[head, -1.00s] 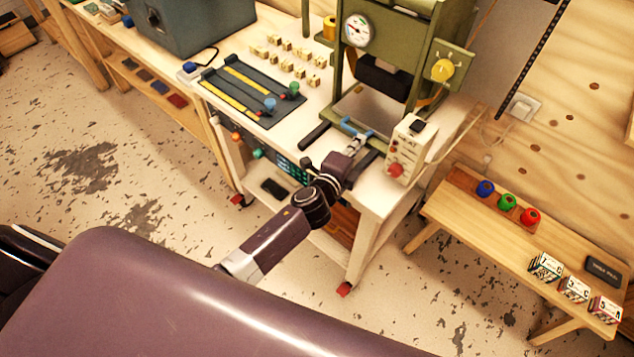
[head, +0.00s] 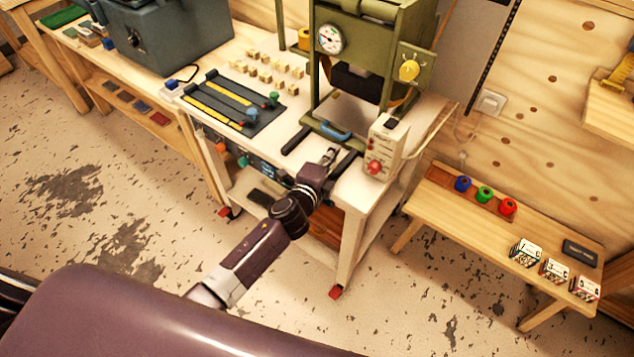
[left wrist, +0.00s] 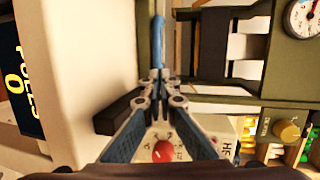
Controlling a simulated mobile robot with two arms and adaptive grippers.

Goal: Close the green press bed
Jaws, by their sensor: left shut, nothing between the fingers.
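The green press (head: 318,85) stands on the white bench, with a gauge on its upper left. Its bed (head: 318,126) sits low between the press sides, its green front showing and its top mostly hidden. A blue handle (head: 334,132) is on the bed's front; it also shows in the left wrist view (left wrist: 158,40). My left gripper (head: 331,155) is shut and empty, just in front of the handle. In the left wrist view its fingertips (left wrist: 167,76) point at the handle's end; I cannot tell whether they touch. My right gripper is out of view.
A control box (head: 384,148) with a red knob stands close right of my gripper. Dark rails (head: 297,139) extend from the press. A black tray (head: 228,100) and several small blocks lie left. A low wooden bench (head: 440,208) stands right.

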